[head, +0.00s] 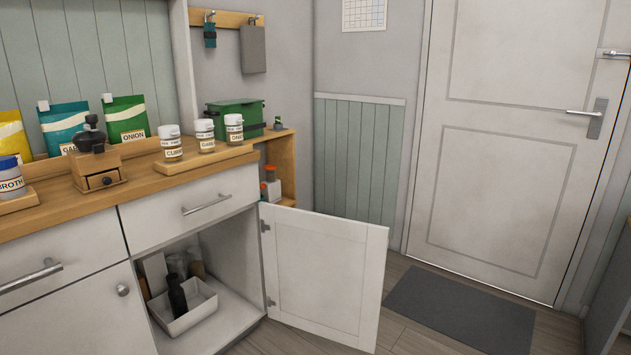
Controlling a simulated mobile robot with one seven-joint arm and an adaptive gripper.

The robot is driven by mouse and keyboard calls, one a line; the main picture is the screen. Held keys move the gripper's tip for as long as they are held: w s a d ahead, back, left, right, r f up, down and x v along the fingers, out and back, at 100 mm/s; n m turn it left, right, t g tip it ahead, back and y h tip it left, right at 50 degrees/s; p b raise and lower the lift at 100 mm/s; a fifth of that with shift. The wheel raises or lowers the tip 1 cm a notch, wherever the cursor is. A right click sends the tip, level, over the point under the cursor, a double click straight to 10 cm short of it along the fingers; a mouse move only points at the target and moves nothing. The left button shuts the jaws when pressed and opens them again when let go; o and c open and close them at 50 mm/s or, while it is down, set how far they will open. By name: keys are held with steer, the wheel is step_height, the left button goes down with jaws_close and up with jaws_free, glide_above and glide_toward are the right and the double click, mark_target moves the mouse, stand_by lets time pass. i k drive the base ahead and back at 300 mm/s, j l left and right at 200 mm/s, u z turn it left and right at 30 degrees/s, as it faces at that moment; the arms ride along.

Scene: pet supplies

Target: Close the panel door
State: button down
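The white panel door (322,275) of the lower cabinet stands wide open in the head view. It is hinged at its left edge, on the right side of the cabinet opening, and swings out to the right over the floor. Two hinges show on that edge. The open cabinet (228,255) holds a white bin (192,318) with a dark bottle (176,294) and other containers in it. No handle shows on the door's visible face. My gripper is not in view.
A drawer with a bar handle (206,205) is shut above the opening. Jars, bags and a grinder (97,170) stand on the wooden counter (60,205). A dark mat (460,308) lies on the floor right of the panel door, before a shut white room door (515,140).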

mark_target(325, 275)
steer(key=u, duration=0.45)
steer(key=l+u, duration=0.1)
steer(key=u, duration=0.4)
steer(key=l+u, duration=0.1)
steer(key=u, duration=0.8)
steer(key=l+u, duration=0.15)
steer(key=u, duration=0.3)
steer(key=k+l+u, duration=0.15)
steer(key=l+u, duration=0.35)
steer(key=k+l+u, duration=0.2)
steer(key=l+u, duration=0.3)
steer(key=k+l+u, duration=0.25)
steer(key=u, duration=0.25)
steer(key=k+l+u, duration=0.2)
steer(key=u, duration=0.3)
steer(key=k+l+u, duration=0.1)
steer(key=k+u, duration=0.25)
steer(key=k, duration=0.65)
steer(key=k+l+z, duration=0.55)
steer(key=k, duration=0.25)
steer(key=k+l+z, duration=0.2)
steer(key=l+z, duration=0.15)
steer(key=k+l+z, duration=0.1)
steer(key=l+z, duration=0.25)
steer(key=k+l+z, duration=0.1)
steer(key=l+z, duration=0.2)
steer(key=l, duration=0.15)
steer(key=l+z, duration=0.35)
steer(key=k+l, duration=0.05)
